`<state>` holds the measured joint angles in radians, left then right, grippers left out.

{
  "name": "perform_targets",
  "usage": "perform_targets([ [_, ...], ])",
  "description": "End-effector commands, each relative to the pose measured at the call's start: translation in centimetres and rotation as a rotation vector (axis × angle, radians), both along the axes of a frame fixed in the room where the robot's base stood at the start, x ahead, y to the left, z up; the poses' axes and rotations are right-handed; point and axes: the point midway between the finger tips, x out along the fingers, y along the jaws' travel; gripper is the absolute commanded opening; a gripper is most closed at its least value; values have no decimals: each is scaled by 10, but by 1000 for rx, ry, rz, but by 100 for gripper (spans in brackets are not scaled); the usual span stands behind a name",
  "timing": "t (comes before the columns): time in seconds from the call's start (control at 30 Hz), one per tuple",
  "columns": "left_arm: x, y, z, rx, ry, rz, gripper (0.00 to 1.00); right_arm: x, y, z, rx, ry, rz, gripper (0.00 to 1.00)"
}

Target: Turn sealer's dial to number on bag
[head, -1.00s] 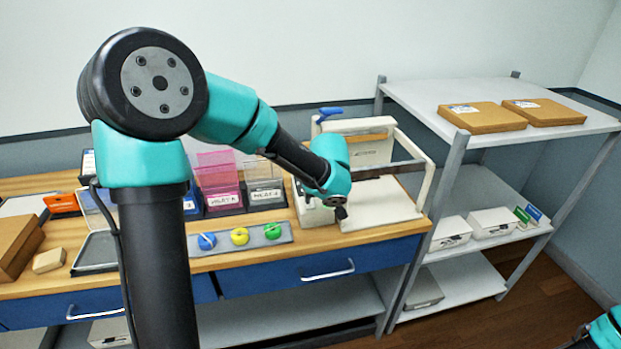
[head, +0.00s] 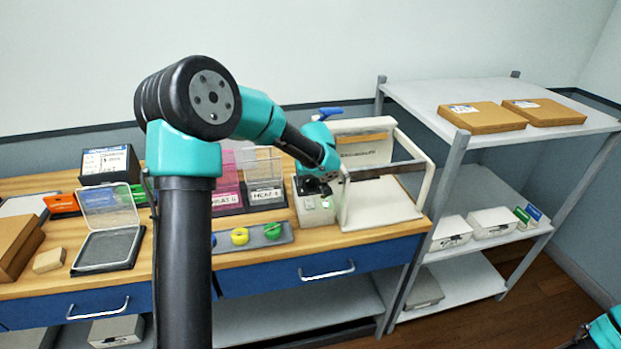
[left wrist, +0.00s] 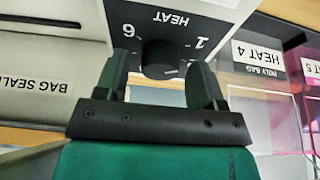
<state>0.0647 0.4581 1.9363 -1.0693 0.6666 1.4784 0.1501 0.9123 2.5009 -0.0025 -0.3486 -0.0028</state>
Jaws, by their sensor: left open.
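The bag sealer (head: 380,200) is a white machine on the wooden bench, with a control box (head: 316,213) at its left. In the left wrist view its black dial (left wrist: 160,54) sits on a dark panel marked HEAT, with 6 and 1 readable, upside down. The pointer's setting is hidden. My left gripper (left wrist: 160,80) is open, with its fingers on either side of the dial; I cannot tell if they touch it. In the head view the left gripper (head: 314,186) is over the control box. A bin label (left wrist: 258,55) reads POLY BAG, HEAT 4. Part of my right arm shows lower right.
Beside the sealer stand a clear-fronted bin (head: 264,180) and a pink one (head: 226,185). A clear-lidded case (head: 108,245) is at left. A shelf rack (head: 470,100) with cartons stands at right.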

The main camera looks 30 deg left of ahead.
Motion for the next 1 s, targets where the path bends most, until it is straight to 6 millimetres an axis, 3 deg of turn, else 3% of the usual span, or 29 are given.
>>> perform_targets([
  [0.23,0,0,-1,0,0,0,63,0,0,0,0,0,0,0],
  [0.73,0,0,0,0,0,0,16,0,0,0,0,0,0,0],
  [1.0,0,0,0,2,2,-19,16,0,0,0,0,0,0,0],
])
